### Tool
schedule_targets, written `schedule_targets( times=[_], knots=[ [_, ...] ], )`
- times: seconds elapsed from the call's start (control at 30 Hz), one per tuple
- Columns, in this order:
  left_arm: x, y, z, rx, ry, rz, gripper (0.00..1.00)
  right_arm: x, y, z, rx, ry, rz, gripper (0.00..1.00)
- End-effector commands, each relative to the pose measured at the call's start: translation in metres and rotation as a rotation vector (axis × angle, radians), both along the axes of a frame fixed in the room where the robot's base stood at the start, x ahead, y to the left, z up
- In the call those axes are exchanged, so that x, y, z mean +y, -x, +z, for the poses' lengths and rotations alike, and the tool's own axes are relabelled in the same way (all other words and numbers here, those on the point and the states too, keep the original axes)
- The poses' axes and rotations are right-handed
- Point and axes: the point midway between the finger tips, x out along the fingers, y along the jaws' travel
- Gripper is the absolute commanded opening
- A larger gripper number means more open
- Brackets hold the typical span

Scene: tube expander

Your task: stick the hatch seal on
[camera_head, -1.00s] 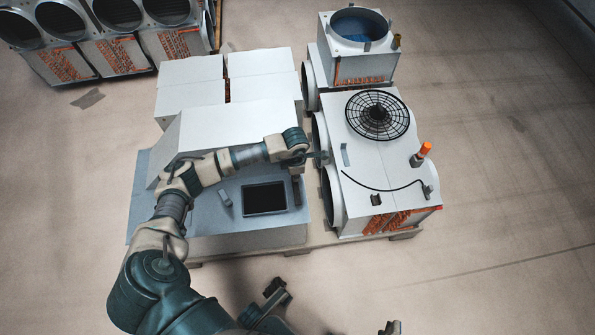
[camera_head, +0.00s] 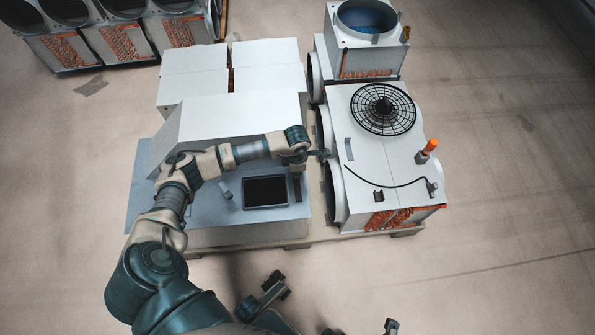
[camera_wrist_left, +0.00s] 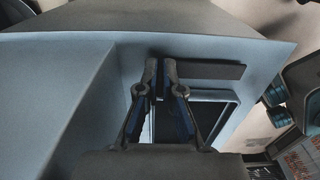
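I cannot pick out the hatch seal with certainty. A dark-framed rectangular panel (camera_head: 265,192) lies on the flat grey surface of the left unit. A dark narrow strip (camera_head: 297,187) is beside its right edge. The wrist view shows a strip (camera_wrist_left: 212,70) beyond the dark-framed panel (camera_wrist_left: 218,112). The fingers hide part of the panel.
The white box (camera_head: 372,145) on the right carries a round black grille (camera_head: 384,108), a thin curved black cord (camera_head: 385,187) and an orange-tipped part (camera_head: 430,146). A smaller box (camera_head: 365,52) stands behind it. Open floor (camera_head: 510,200) lies to the right.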

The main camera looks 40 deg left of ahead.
Motion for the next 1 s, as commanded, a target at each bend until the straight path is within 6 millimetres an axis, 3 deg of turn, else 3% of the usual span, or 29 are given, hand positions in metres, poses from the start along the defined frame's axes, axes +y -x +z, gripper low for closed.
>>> schedule_targets(
  times=[0.97, 1.0],
  knots=[
    [0.0001, 0.0003, -0.0093, 0.001, 0.0, 0.0, 0.0, -0.0001, -0.0007, -0.0056, 0.009, 0.0, -0.001, 1.0],
    [0.0001, 0.0003, -0.0094, 0.002, -0.001, 0.0, 0.07, -0.0001, -0.0007, -0.0056, 0.009, 0.0, -0.001, 1.0]
  ],
)
